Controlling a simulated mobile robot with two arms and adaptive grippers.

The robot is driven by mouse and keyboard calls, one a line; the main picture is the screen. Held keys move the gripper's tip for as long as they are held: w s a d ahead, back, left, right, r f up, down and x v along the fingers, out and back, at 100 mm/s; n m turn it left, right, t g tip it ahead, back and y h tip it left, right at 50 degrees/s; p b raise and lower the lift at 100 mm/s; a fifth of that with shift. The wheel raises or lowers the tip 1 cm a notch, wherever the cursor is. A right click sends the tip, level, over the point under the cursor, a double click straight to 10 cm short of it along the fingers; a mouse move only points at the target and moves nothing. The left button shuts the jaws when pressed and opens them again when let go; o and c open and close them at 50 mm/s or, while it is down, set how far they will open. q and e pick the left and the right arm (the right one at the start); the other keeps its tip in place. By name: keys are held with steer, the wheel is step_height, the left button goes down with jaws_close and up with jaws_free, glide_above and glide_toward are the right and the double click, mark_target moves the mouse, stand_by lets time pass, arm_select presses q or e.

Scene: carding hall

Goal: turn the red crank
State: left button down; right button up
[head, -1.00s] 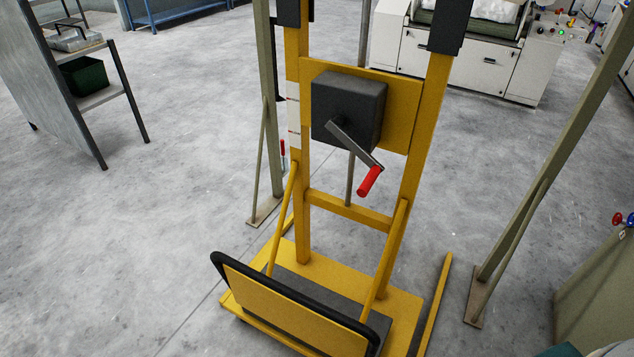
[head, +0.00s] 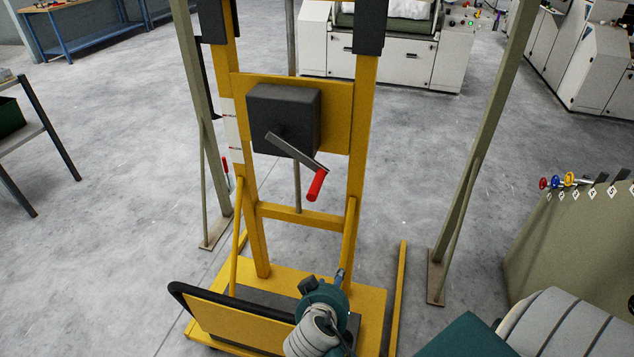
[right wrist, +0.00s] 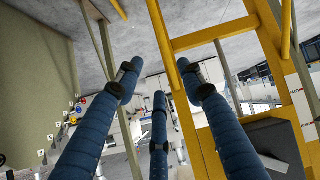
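The red crank is a grey arm (head: 297,151) with a red handle (head: 316,185), on a dark box (head: 284,120) fixed to the yellow lift frame (head: 365,110). Its arm slants down to the right and the handle hangs at its lower end. My right gripper (head: 338,279) is low in the head view, below the handle in the picture and apart from it. In the right wrist view its blue fingers (right wrist: 158,85) are spread with nothing between them. The dark box (right wrist: 272,142) shows there at lower right; the red handle is not visible. My left gripper is not in view.
Grey-green posts (head: 470,160) stand on both sides of the lift. A black-rimmed yellow panel (head: 235,318) is at its base. A cabinet with coloured knobs (head: 570,240) is at right, a white machine (head: 400,55) behind. Floor between lift and right post is clear.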

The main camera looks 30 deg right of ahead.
steer(key=w+r+m+t+h, duration=0.2)
steer(key=w+r+m+h, duration=0.15)
steer(key=w+r, duration=0.35)
steer(key=m+t+h, duration=0.3)
glide_toward(318, 182)
steer(key=shift+w+d+f+y, duration=0.1)
steer(key=shift+w+f+y, duration=0.15)
steer(key=shift+w+f, duration=0.1)
steer(key=p+x, duration=0.4)
steer(key=x, duration=0.5)
steer(key=shift+d+r, duration=0.1)
steer(key=shift+d, duration=0.1)
steer(key=shift+w+d+p, duration=0.3)
steer(key=shift+w+d, duration=0.15)
steer(key=shift+d, duration=0.05)
jaws_close()
